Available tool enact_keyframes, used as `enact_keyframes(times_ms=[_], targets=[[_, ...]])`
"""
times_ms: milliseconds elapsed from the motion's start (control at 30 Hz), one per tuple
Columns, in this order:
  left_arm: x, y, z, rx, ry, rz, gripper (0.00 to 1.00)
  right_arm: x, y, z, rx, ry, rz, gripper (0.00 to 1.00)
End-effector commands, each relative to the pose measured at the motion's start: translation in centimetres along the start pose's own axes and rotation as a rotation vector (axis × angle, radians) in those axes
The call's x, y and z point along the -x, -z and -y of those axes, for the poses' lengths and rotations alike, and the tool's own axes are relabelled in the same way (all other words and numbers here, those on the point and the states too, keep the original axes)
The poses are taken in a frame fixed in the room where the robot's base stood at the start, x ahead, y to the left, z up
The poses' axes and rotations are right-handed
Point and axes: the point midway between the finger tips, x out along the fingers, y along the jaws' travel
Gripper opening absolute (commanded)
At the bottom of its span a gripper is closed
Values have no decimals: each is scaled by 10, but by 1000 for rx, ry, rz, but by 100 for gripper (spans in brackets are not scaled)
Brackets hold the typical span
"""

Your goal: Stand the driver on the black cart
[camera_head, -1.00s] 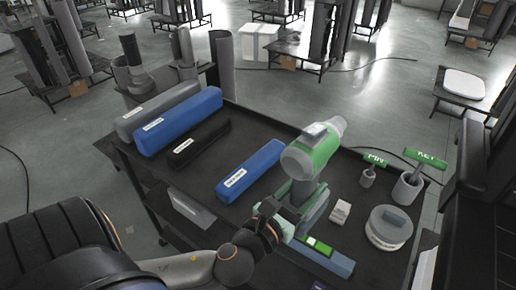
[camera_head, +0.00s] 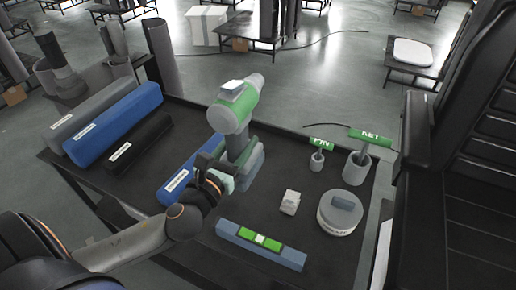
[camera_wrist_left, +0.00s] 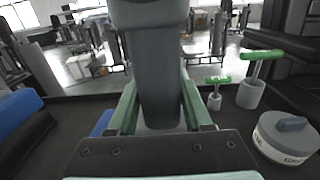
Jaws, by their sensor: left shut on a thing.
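The green-and-grey driver (camera_head: 233,107) is upright over the black cart (camera_head: 290,222), head up and handle down. My left gripper (camera_head: 222,178) is shut on its grey handle. In the left wrist view the handle (camera_wrist_left: 160,70) stands between the green finger pads of the gripper (camera_wrist_left: 158,112). The gripper hides part of the driver's lower end, and I cannot tell whether it touches the cart top. My right gripper is not in view.
A blue box (camera_head: 185,178) lies just left of the driver. A blue-and-green bar (camera_head: 262,246) lies in front. A small white block (camera_head: 290,202), a round grey weight (camera_head: 341,212), and green-handled PIN (camera_head: 321,143) and KEY (camera_head: 369,137) tools stand to the right.

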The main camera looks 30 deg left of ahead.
Motion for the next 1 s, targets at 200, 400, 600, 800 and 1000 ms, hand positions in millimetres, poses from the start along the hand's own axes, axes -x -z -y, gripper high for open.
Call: enact_keyframes(times_ms=[200,400,600,800,1000], targets=[[-45,16,6,1,-1,11,0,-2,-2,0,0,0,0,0],[-71,53,10,1,0,9,0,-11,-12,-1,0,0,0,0],[-83,67,12,1,0,9,0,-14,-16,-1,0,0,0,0],[-91,76,13,0,1,9,0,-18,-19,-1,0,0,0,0],[-89,104,12,0,-1,6,0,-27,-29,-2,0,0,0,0]])
